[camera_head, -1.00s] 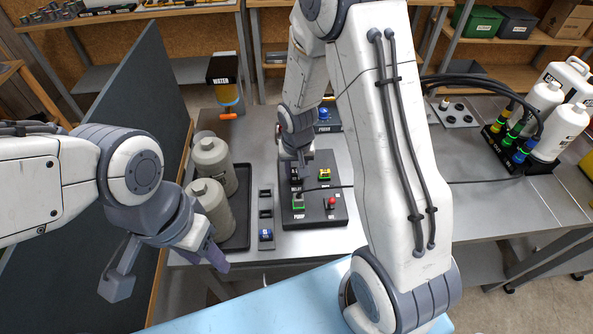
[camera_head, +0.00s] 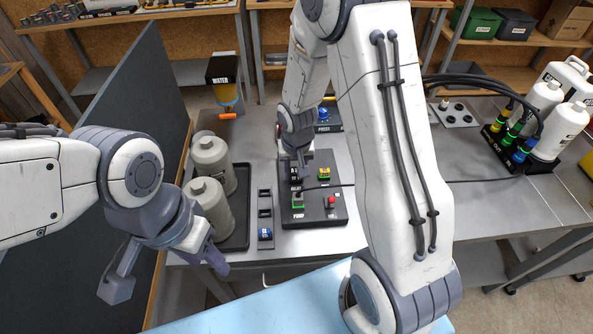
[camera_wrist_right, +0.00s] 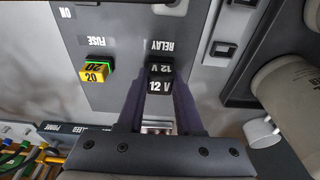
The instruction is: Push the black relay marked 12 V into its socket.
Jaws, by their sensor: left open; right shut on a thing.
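The black relay marked 12 V (camera_wrist_right: 158,86) is between the fingers of my right gripper (camera_wrist_right: 159,100) in the right wrist view. My right gripper is shut on it, at the RELAY label of the dark panel (camera_head: 314,214). The 12 V marking shows on two of its faces. The fingers and relay hide the socket, so I cannot tell how deep the relay sits. In the head view my right gripper (camera_head: 300,160) is over the panel's back left part. My left gripper (camera_head: 167,272) is open and empty, at the lower left, away from the panel.
A yellow fuse marked 20 (camera_wrist_right: 95,74) stands beside the relay. A green-edged pump part (camera_head: 298,203) and a red switch (camera_head: 331,201) are on the panel's front. A narrow rack (camera_head: 265,215) and a tray (camera_head: 240,207) with grey bottles (camera_head: 210,203) stand to the left.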

